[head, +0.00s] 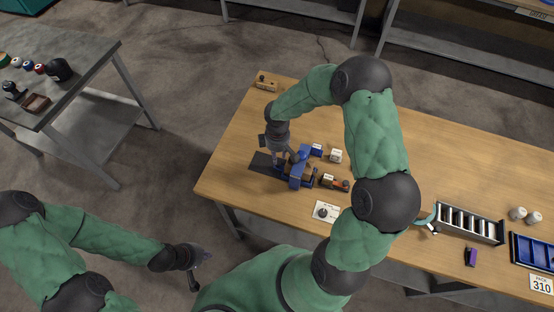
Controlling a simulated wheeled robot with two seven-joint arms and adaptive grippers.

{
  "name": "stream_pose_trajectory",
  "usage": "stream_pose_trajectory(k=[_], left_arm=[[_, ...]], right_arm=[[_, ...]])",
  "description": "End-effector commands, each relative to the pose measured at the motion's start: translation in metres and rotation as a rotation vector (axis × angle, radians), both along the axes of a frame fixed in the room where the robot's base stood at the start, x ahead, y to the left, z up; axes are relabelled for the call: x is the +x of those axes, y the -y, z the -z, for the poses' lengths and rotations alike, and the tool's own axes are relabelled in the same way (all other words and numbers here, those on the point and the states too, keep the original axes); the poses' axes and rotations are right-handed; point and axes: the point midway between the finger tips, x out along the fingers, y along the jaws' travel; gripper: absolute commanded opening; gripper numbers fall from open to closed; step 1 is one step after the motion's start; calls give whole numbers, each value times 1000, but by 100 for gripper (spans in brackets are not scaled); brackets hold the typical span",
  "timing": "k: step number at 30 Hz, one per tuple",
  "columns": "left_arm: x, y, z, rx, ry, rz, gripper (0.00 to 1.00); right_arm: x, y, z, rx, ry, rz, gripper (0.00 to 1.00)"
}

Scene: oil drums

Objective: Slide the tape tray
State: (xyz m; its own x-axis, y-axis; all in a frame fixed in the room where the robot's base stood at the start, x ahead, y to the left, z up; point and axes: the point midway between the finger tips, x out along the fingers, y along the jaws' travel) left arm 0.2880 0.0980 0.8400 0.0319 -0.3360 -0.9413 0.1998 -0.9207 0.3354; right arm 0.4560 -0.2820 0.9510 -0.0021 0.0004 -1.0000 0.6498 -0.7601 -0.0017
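A small blue holder with brown and dark parts (299,172), possibly the tape tray, sits on the left part of the wooden table. Its details are too small to be sure. My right gripper (281,156) reaches down close beside it at its upper left, over a dark flat piece (262,161). I cannot tell whether it touches the holder or whether its fingers are open. My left gripper (196,268) hangs low in front of the table's left end, away from the objects. Its fingers are too small and dark to read.
The wooden table (460,165) has free room at its upper middle. Small boxes (336,155), a white card (325,212), a slotted rack (470,222) and a blue compartment tray (532,251) stand on it. A grey table (65,60) is at left.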

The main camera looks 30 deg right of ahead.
Motion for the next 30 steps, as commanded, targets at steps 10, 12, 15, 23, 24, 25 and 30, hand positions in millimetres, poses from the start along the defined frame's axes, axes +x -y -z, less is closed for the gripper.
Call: stream_pose_trajectory(k=[10,12,15,23,24,25,30], left_arm=[[0,0,5,0,0,0,0],[0,0,5,0,0,0,0],[0,0,5,0,0,0,0],[0,0,5,0,0,0,0],[0,0,5,0,0,0,0],[0,0,5,0,0,0,0],[0,0,5,0,0,0,0]], right_arm=[[0,0,39,0,0,1,34],[0,0,41,1,1,2,34],[0,0,42,1,1,1,34],[0,0,41,1,1,1,9],[0,0,41,1,1,1,0],[0,0,41,0,0,1,0],[1,-1,42,0,0,0,0]])
